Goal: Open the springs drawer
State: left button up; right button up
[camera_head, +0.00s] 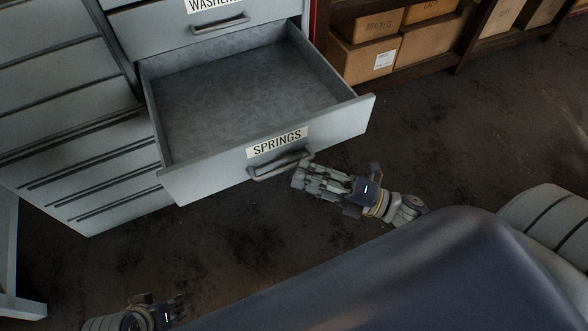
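The springs drawer (340,127) is a grey metal drawer with a "SPRINGS" label, and it stands pulled far out of the cabinet. Its inside looks empty. Its curved handle (272,172) is on the front below the label. My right gripper (302,176) is at the right end of this handle, with its fingers pointing left toward it. I cannot tell whether the fingers are closed on the handle or just beside it. My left gripper (172,309) is low at the bottom left, away from the drawer, partly cut off by the frame edge and my body.
The washers drawer (170,28) above is shut. More grey drawers (100,175) are to the left. A dark shelf with cardboard boxes (362,58) stands at the back right. The dark floor (460,130) to the right is clear. A grey leg or panel (12,270) stands at the left edge.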

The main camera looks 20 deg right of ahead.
jog(key=v, duration=0.8)
jog(key=shift+d, duration=0.15)
jog(key=shift+s, duration=0.1)
